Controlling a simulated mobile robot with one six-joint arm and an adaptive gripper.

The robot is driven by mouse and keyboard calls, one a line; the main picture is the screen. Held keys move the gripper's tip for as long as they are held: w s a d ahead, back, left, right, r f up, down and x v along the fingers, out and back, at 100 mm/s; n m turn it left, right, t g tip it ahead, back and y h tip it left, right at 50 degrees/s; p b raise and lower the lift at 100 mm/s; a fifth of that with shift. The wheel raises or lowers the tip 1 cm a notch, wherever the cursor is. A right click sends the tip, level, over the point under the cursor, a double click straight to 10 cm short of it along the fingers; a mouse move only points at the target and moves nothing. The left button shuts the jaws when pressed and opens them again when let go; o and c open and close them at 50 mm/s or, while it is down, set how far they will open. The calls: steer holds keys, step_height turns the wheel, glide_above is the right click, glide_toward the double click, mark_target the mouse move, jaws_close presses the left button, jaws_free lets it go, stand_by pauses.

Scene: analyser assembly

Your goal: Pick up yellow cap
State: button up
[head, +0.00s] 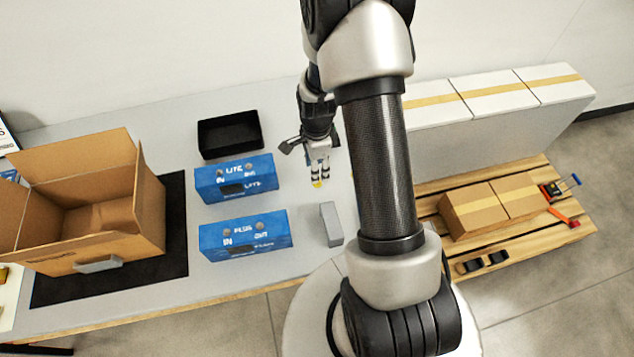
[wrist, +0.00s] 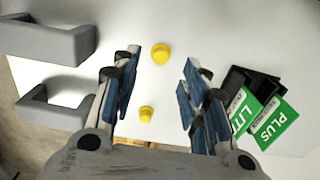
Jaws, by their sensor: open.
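Two yellow caps show in the wrist view on the white table: a larger one (wrist: 160,54) far ahead between the fingertips, and a smaller one (wrist: 146,114) nearer, between the fingers. My gripper (wrist: 158,78) is open, with its blue-padded fingers on either side and nothing between them held. In the head view my gripper (head: 319,176) points down over the table, and a bit of yellow cap (head: 317,184) shows right at its fingertips. The gap between fingertips and caps is hard to judge. My arm hides part of the table to the right.
Blue LITE box (head: 236,179) and blue PLUS box (head: 244,235) stand left of my gripper. A black tray (head: 229,134) lies behind them. A grey block (head: 331,224) stands in front. Grey handle-shaped parts (wrist: 60,42) and green-labelled black pieces (wrist: 262,112) flank the caps.

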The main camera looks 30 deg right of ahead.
steer(key=shift+d+f+b, duration=0.1)
steer(key=shift+f+b, duration=0.9)
steer(key=shift+f, duration=2)
steer(key=shift+c, duration=0.3)
steer(key=c, duration=0.7)
